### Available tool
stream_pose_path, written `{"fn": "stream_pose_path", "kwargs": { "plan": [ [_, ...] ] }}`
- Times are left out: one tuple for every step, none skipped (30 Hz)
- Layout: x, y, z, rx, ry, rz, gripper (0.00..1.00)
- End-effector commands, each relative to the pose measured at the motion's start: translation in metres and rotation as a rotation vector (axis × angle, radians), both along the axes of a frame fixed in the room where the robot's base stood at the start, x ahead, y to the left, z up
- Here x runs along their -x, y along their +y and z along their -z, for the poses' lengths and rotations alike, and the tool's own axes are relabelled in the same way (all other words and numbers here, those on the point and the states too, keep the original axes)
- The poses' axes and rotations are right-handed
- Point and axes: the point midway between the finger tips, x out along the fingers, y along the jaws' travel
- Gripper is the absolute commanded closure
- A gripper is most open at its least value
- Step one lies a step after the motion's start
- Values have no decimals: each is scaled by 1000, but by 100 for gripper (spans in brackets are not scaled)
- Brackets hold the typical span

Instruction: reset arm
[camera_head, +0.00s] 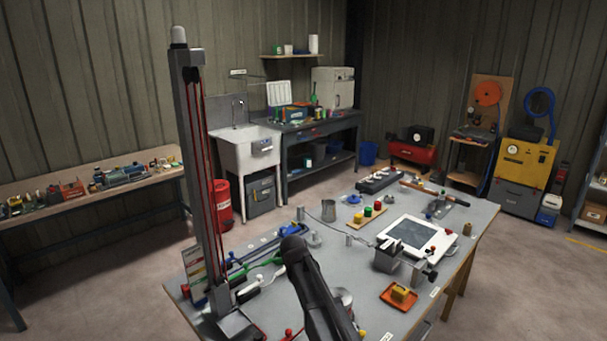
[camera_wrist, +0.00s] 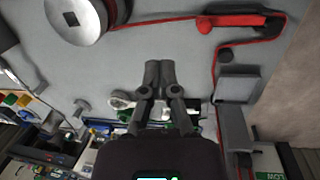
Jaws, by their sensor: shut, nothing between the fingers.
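My gripper (camera_wrist: 158,70) shows in the wrist view with its two dark fingers together and nothing between them. It hangs over the grey workbench top (camera_wrist: 130,50). In the head view my dark arm reaches over the near part of the workbench (camera_head: 345,270), and I cannot make out the fingers there. Beyond the fingertips in the wrist view the bench surface is bare. Below and behind the fingers, green and white items (camera_wrist: 125,103) are partly hidden by my gripper.
In the wrist view a round metal piece (camera_wrist: 90,25) is at upper left and a red tool (camera_wrist: 235,21) with a red cord at upper right. In the head view a white-framed panel (camera_head: 409,235), an orange tray (camera_head: 391,302) and a metal jug (camera_head: 328,211) stand on the bench.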

Motion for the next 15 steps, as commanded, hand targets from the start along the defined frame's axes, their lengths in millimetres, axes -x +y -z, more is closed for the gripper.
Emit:
{"fn": "stream_pose_path", "kwargs": {
  "plan": [
    [13, -14, 0, -7, 1, 33, 100],
    [19, -22, 0, -13, 1, 56, 100],
    [28, -32, 1, -20, 1, 89, 100],
    [36, -41, 1, -27, 1, 118, 100],
    [44, -50, 1, -32, 2, 147, 100],
    [55, -63, 1, -43, 2, 190, 100],
    [64, -72, 1, -51, 2, 225, 100],
    [74, -82, 1, -59, 2, 259, 100],
    [87, -94, 1, -69, 3, 306, 100],
    [97, -103, 2, -76, 4, 342, 100],
    [106, -112, 2, -86, 4, 379, 100],
    [119, -123, 2, -96, 5, 426, 100],
    [129, -130, 2, -102, 6, 459, 100],
    [138, -137, 2, -110, 7, 493, 100],
    [149, -145, 2, -119, 8, 534, 100]
  ]
}}
